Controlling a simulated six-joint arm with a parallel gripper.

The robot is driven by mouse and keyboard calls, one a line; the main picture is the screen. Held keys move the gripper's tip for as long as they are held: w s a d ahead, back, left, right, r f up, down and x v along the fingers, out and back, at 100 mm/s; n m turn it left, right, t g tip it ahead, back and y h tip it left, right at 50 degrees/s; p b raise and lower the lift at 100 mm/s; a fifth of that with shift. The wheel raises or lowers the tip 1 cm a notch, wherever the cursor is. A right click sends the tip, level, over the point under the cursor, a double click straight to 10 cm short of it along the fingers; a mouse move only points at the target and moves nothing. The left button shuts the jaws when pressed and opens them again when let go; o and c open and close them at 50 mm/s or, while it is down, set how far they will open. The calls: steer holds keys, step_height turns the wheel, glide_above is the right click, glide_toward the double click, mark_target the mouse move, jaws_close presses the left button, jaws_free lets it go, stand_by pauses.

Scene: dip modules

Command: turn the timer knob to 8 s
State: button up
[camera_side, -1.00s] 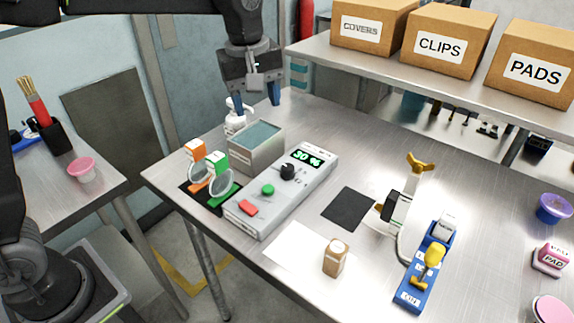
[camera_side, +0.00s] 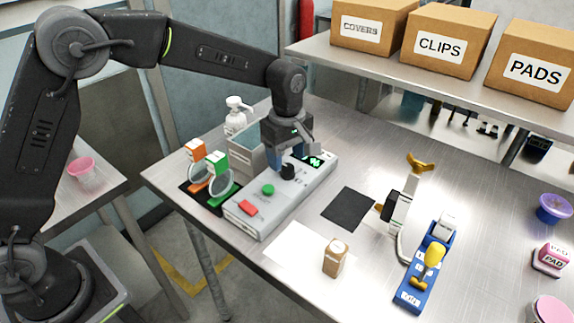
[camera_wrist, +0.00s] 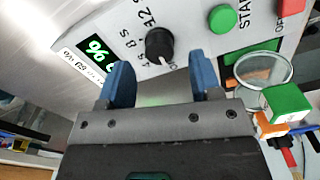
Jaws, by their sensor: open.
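The timer knob (camera_side: 287,171) is a black dial on the grey control box (camera_side: 262,215). In the wrist view the knob (camera_wrist: 160,45) sits beside marks that include 8 S and 12, with its light pointer line toward the lower part of the dial. I cannot tell the exact mark it points at. My gripper (camera_side: 288,160) hangs just above and behind the knob in the side view. In the wrist view its two blue fingers (camera_wrist: 160,80) are spread apart, with the knob beyond the gap between them and nothing held.
The box carries a green START button (camera_side: 268,189), a red button (camera_side: 248,207) and a lit display (camera_side: 315,161). An open-topped bath (camera_side: 240,160) stands behind it. Orange (camera_side: 195,150) and green (camera_side: 217,165) clip holders stand left. A black mat (camera_side: 348,208) lies right.

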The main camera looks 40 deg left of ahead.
mark_target(287, 166)
steer(key=shift+f, duration=1.65)
steer(key=c, duration=0.9)
steer(key=shift+c, duration=0.2)
